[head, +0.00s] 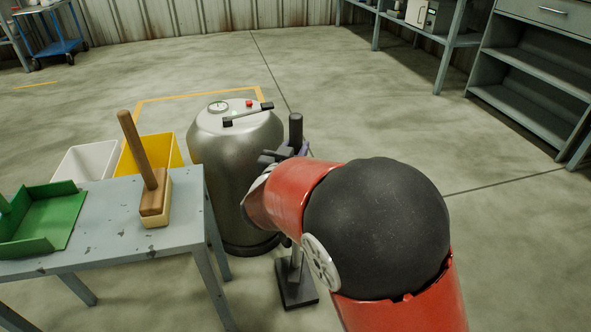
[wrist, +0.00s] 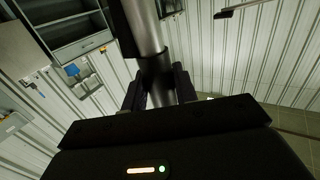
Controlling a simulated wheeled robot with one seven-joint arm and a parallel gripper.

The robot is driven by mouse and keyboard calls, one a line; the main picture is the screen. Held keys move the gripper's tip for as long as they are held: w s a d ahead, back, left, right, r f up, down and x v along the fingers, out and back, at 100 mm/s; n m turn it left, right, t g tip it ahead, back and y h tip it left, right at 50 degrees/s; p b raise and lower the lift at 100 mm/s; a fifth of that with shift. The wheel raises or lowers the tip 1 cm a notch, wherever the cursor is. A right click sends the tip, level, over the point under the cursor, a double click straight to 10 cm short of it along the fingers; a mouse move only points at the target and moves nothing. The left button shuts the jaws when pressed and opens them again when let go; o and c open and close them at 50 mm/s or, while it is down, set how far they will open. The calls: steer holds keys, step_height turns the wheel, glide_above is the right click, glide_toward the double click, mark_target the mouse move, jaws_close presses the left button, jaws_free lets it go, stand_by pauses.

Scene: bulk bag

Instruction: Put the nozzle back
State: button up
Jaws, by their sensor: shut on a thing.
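My gripper (head: 284,155) is beside the right side of the steel tank (head: 225,185). In the wrist view my gripper (wrist: 159,88) is shut around a grey tube with a dark band, which looks like the nozzle (wrist: 143,28). In the head view, a dark upright cylinder (head: 296,128) rises at my gripper and seems to be the nozzle's end. A stand with a dark flat base (head: 297,287) is on the floor below it. My red and black arm hides much of the stand, so I cannot tell whether the nozzle touches it.
A grey table (head: 120,250) at the left bears a wooden-handled brush (head: 155,195) and a green tray (head: 45,225). A yellow bin (head: 170,150) and a white bin (head: 85,163) are behind it. Grey shelving (head: 530,90) stands far right. The floor between is clear.

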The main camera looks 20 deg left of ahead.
steer(key=shift+f+b, duration=0.35)
steer(key=shift+f, duration=2.25)
steer(key=shift+f, duration=0.15)
steer(key=o, duration=1)
steer(key=shift+c, duration=0.2)
